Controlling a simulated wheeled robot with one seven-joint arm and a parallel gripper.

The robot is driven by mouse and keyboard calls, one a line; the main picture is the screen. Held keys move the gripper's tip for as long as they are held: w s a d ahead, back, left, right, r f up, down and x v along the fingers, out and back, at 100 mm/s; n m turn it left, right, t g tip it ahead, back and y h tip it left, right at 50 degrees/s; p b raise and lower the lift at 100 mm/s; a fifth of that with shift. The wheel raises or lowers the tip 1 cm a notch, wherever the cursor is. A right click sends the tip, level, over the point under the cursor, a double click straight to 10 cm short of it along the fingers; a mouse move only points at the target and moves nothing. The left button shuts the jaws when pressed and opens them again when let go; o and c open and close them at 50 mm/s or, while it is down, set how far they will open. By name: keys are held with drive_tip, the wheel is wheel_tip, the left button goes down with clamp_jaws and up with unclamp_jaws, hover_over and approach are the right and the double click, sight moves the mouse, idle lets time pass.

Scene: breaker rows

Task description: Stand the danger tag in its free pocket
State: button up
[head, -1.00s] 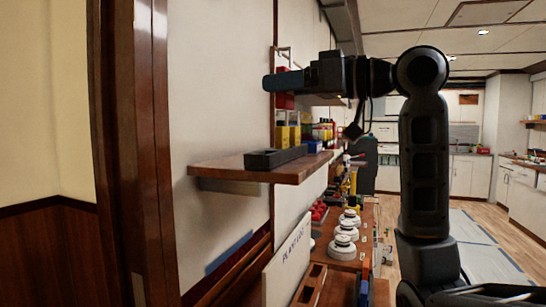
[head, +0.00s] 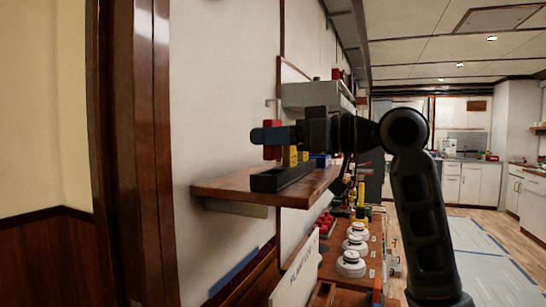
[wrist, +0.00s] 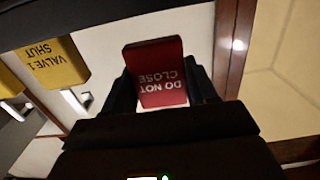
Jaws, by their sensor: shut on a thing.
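The red danger tag (wrist: 158,75), lettered DO NOT CLOSE, is between the two fingers of my gripper (wrist: 162,90) in the wrist view. In the head view the tag (head: 271,152) shows above and below my gripper (head: 268,136), which is shut on it. The tag looks upright there, above the near part of the black pocket tray (head: 265,183) on the wooden shelf, with a small gap beneath it. Yellow tags (head: 290,156) stand farther along the tray. The pocket floors are hidden in the head view.
The wooden shelf (head: 225,187) juts from the wall, with its near end bare. A blue item (head: 320,160) and a grey box (head: 318,95) are beyond the tray. In the wrist view, a yellow VALVE 1 SHUT tag (wrist: 58,63) is left of my gripper.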

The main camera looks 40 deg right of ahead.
sight(273, 159)
drive_tip(key=shift+w+a+f, duration=0.1)
drive_tip(key=shift+f, duration=1.95)
drive_tip(key=shift+f, duration=0.1)
drive_tip(key=shift+f, duration=0.15)
drive_tip(key=o, duration=1.1)
drive_tip(key=shift+c, duration=0.2)
drive_tip(key=shift+r, duration=0.25)
drive_tip(key=b+v, duration=0.1)
drive_tip(key=v, duration=1.1)
drive_tip(key=shift+b, duration=0.35)
